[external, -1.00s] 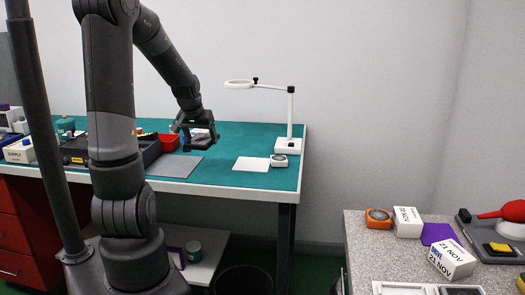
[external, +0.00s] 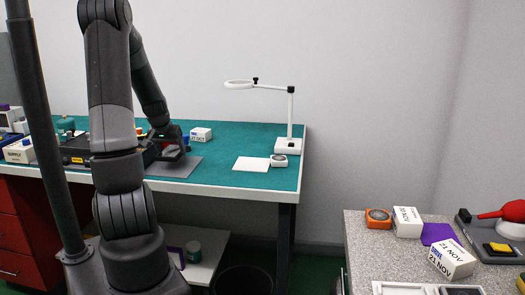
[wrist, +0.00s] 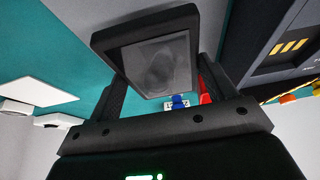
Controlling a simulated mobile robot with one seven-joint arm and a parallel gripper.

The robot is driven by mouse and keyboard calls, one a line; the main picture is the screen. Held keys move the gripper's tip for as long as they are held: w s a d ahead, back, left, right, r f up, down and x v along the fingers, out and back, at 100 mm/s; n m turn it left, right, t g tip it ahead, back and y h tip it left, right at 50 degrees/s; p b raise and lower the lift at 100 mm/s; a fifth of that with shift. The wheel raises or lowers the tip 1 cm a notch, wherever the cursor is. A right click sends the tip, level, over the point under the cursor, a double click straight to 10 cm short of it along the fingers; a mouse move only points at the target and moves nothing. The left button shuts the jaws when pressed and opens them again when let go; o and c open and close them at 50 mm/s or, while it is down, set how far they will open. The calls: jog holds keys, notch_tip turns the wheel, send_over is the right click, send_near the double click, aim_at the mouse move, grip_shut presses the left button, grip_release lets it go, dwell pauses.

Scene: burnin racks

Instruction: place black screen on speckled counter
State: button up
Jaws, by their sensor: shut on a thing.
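The black screen (wrist: 150,62), a square grey panel in a thick black frame, is held between my gripper's two fingers in the wrist view. My gripper (external: 172,143) is shut on it, above the grey mat on the green bench in the external view. The screen is hard to tell from the dark gripper there. The speckled counter (external: 361,258) is at the lower right of the external view, well away from my gripper.
The counter bears an orange gauge (external: 378,218), white date boxes (external: 406,222), a purple card (external: 437,233) and a dark tray with a red bulb (external: 513,210). A magnifier lamp (external: 289,146) stands on the green bench (external: 225,178). A floor gap separates bench and counter.

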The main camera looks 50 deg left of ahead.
aim_at(174, 167)
jog(key=shift+f, duration=1.9)
jog(key=shift+f, duration=0.3)
jog(key=shift+f, duration=0.1)
jog(key=o, duration=1)
jog(key=shift+d+f, duration=0.1)
jog(key=shift+d, duration=0.05)
jog(key=shift+o, duration=0.4)
jog(key=shift+d, duration=0.2)
jog(key=shift+w, duration=0.1)
jog(key=v, duration=0.8)
jog(key=a+v, duration=0.1)
jog(key=v, duration=0.3)
jog(key=shift+d+r, duration=0.15)
jog(key=shift+r, duration=0.4)
